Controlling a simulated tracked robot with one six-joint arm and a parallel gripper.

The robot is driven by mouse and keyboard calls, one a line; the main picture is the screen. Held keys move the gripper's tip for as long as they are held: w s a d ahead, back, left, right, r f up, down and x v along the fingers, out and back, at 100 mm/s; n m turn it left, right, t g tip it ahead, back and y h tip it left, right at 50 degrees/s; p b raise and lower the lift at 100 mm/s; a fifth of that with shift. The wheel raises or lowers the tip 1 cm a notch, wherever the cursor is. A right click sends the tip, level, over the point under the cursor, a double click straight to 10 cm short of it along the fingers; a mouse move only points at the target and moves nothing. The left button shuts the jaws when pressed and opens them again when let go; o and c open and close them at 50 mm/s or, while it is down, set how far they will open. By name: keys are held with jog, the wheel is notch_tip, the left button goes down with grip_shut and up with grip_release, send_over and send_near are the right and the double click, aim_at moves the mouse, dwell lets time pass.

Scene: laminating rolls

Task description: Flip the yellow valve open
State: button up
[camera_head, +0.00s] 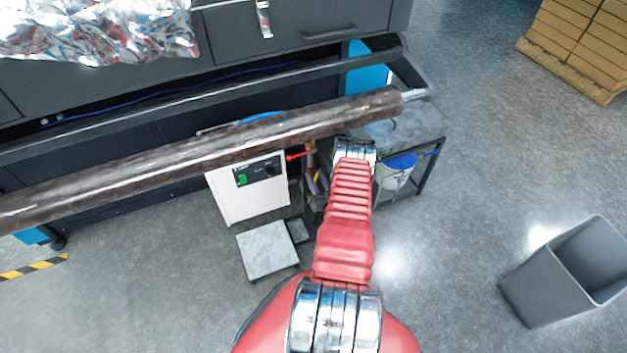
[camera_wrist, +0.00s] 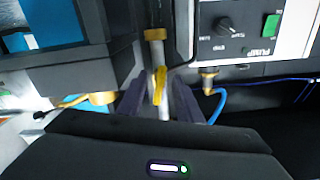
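The yellow valve (camera_wrist: 160,84) shows in the wrist view as a narrow yellow handle, roughly upright in the picture, by a pale vertical pipe with a brass fitting. My gripper (camera_wrist: 158,100) has its dark purple fingers apart, one on each side of the yellow handle. A gap shows between the fingers, and I cannot tell whether either touches the handle. In the head view a small yellow patch (camera_head: 317,175) shows beside my red arm, near purple finger parts; the arm hides most of this area.
A white pump box (camera_head: 250,190) stands left of my arm, with a red lever (camera_head: 298,156) near it. A long brown roll (camera_head: 200,145) crosses above. A grey bin (camera_head: 565,270) stands right on open floor.

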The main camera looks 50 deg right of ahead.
grip_shut()
jog(key=shift+n, duration=0.3)
jog(key=shift+a+n, duration=0.1)
jog(key=shift+n, duration=1.1)
grip_release()
